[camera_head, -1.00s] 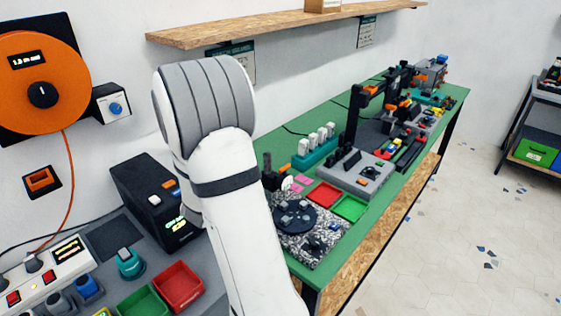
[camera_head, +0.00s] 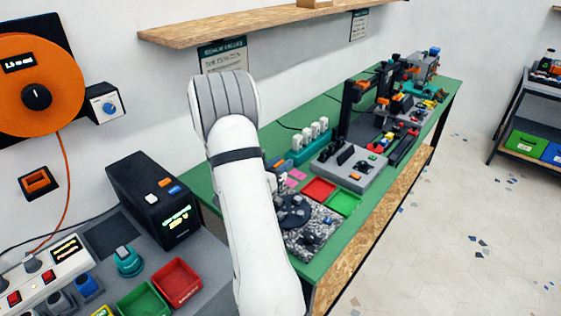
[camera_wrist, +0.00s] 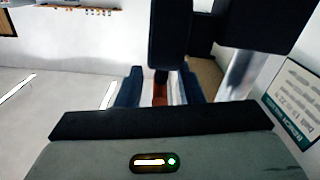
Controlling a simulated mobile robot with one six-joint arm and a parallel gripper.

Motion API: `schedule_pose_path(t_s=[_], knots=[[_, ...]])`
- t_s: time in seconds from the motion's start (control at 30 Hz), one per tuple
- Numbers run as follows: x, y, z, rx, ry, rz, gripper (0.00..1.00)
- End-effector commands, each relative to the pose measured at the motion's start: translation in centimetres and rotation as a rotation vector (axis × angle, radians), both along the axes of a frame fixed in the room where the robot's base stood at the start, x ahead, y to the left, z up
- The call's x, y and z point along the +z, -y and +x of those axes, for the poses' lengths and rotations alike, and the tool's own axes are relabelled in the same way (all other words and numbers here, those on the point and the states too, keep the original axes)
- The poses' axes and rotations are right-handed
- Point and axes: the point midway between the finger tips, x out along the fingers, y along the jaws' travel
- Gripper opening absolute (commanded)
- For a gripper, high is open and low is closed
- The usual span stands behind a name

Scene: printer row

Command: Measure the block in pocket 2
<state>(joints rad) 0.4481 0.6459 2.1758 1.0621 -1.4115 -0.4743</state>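In the head view my white arm covers my gripper, and part of the measuring spot beside it. In the wrist view the gripper's two dark blue fingers (camera_wrist: 161,88) stand apart, with light strips and something orange-brown between them; I see no block held. A speckled stone plate (camera_head: 318,238) lies on the green bench, with a dark round disc (camera_head: 293,217) on it, partly behind my arm. Small grey pieces sit on the disc and plate. Pocket numbers are too small to read, so I cannot tell which is pocket 2.
A red tray (camera_head: 318,190) and a green tray (camera_head: 343,203) lie behind the plate. A teal rack (camera_head: 310,147) with white pieces and a grey device (camera_head: 350,172) stand farther back. A black box (camera_head: 155,203) stands left of my arm.

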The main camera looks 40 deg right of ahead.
Motion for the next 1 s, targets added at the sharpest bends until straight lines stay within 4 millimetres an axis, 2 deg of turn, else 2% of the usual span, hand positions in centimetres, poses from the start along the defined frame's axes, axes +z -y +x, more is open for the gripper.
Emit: schedule_pose_path(t_s=[0.23, 0.67, 1.0], knots=[[-0.05, 0.07, 0.05, 0.001, 0.0, 0.0, 0.34], [-0.04, 0.0, 0.06, 0.002, 0.0, 0.0, 0.0], [-0.05, -0.03, 0.08, 0.002, -0.001, 0.0, 0.0]])
